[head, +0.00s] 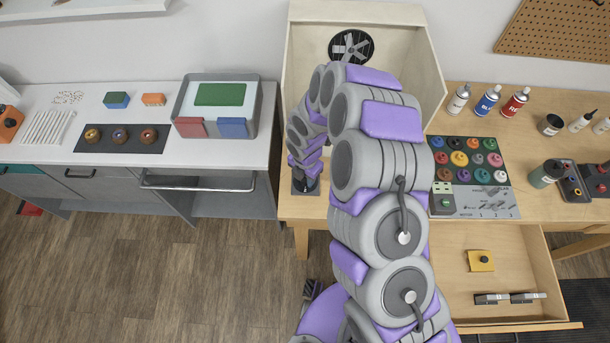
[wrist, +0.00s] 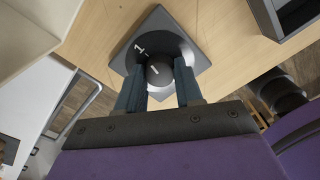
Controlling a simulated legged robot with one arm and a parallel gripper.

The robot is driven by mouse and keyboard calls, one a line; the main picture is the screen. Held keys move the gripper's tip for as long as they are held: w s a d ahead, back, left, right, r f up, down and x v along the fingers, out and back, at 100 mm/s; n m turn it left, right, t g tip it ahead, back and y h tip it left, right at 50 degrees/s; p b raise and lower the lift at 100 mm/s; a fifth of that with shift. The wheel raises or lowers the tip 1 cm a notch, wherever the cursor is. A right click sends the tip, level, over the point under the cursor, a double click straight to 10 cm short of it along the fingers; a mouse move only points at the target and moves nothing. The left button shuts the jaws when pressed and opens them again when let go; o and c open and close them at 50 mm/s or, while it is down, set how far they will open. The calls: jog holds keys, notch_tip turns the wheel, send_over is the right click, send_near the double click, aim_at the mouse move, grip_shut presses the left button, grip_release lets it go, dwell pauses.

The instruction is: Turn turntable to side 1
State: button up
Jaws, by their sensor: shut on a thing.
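In the wrist view, a dark round dial (wrist: 160,35) on a square plate has a white "1" at its left. My gripper (wrist: 160,78) is shut on the knob, one blue finger on each side. In the head view, my gripper (head: 305,178) reaches down at the front left edge of the wooden bench, over the dark dial plate (head: 299,191). My arm hides most of the booth's inside, and I cannot make out a turntable there.
A wooden booth (head: 432,60) with a fan (head: 351,47) stands behind my arm. Paint cups, spray bottles and an open drawer (head: 500,255) are at the right. A white counter (head: 235,160) with a tray is at the left, across a gap.

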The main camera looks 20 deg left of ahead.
jog(key=shift+w+r+n, duration=0.1)
jog(key=shift+w+n, duration=0.15)
jog(key=shift+n, duration=0.85)
jog(key=o, duration=1)
jog(key=shift+s+a, duration=0.1)
jog(key=shift+a, duration=0.05)
jog(key=shift+o, duration=0.2)
notch_tip(320, 180, up, 17)
jog(key=shift+r, duration=0.1)
